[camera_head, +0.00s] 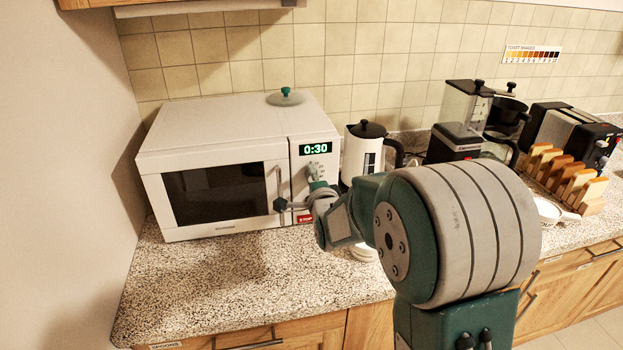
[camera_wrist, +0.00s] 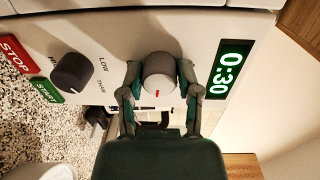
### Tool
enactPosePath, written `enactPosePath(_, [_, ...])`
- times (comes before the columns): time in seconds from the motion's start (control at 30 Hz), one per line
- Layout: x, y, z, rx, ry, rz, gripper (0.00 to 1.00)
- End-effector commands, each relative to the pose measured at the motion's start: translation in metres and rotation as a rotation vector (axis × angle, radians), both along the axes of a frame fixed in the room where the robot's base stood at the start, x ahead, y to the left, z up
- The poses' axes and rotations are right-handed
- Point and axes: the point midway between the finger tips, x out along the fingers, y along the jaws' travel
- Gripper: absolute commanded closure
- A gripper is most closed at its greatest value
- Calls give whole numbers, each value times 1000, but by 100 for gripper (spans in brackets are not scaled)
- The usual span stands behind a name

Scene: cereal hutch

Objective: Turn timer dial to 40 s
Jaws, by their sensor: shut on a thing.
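The white microwave (camera_head: 215,165) stands on the counter, with its control panel on the right of its front. Its green display (camera_head: 316,149) reads 0:30, and it also shows in the wrist view (camera_wrist: 229,73). The round grey timer dial (camera_wrist: 160,72) is beside the display. A red mark on its face points toward the bottom of the wrist picture. My gripper (camera_wrist: 158,76) has one finger on each side of the dial and is shut on it. In the head view my gripper (camera_head: 318,185) is at the panel and partly hides the dials.
A dark second dial (camera_wrist: 72,72) with LOW and THAW labels sits beside the green START (camera_wrist: 46,92) and red STOP (camera_wrist: 14,52) buttons. A white jug with a black lid (camera_head: 366,150) stands close right of the microwave. The counter (camera_head: 220,275) in front is clear.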

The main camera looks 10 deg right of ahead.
Motion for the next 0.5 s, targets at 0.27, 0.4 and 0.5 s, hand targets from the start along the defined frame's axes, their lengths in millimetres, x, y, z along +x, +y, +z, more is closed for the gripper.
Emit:
enactPosePath(0.27, [0,-1,-3,207,8,-2,100])
enactPosePath(0.4, [-1,-2,-4,278,9,-3,100])
enactPosePath(0.5, [-1,-2,-4,314,10,-3,100])
